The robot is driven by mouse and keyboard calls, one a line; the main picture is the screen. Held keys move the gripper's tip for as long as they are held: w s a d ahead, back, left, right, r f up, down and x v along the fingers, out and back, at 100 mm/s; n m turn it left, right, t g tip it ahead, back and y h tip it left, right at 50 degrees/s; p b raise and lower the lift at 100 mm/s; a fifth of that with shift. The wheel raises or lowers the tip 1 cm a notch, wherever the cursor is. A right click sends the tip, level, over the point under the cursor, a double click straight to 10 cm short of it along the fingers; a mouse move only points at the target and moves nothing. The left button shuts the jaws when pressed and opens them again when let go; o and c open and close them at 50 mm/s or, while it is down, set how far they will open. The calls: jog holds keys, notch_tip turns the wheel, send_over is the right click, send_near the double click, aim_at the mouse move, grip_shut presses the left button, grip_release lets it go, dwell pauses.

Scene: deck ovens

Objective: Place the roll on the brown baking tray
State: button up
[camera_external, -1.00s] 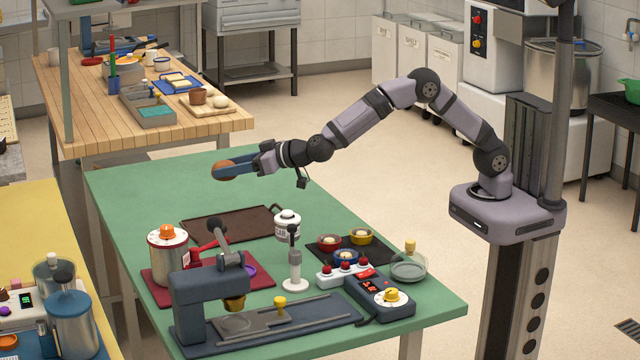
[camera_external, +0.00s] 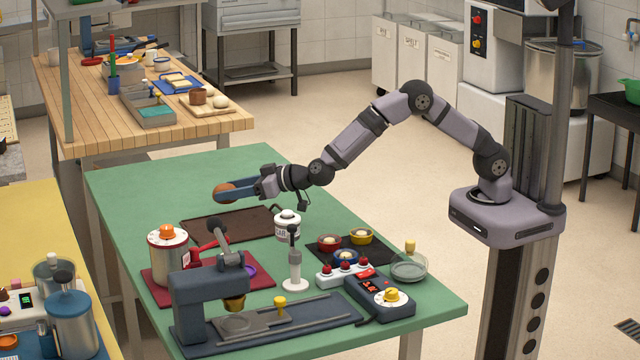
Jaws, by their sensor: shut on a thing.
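The roll (camera_external: 224,192) is brown and round. My gripper (camera_external: 228,190) is shut on it, with blue fingers along its sides, and holds it in the air over the far part of the green table. The brown baking tray (camera_external: 212,228) lies flat on the green table, below and in front of the roll in the picture. Its visible surface is bare, and the roll is apart from it. A red lever and a white jar overlap the tray's near and right edges in the picture.
A white jar (camera_external: 288,226) stands at the tray's right end. Small bowls sit on a dark mat (camera_external: 372,256) at the right. The green table's far left (camera_external: 130,190) is clear.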

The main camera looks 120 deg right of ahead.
aim_at(234, 218)
jog(key=shift+f, duration=1.85)
jog(key=shift+f+b, duration=0.35)
jog(key=shift+f, duration=0.1)
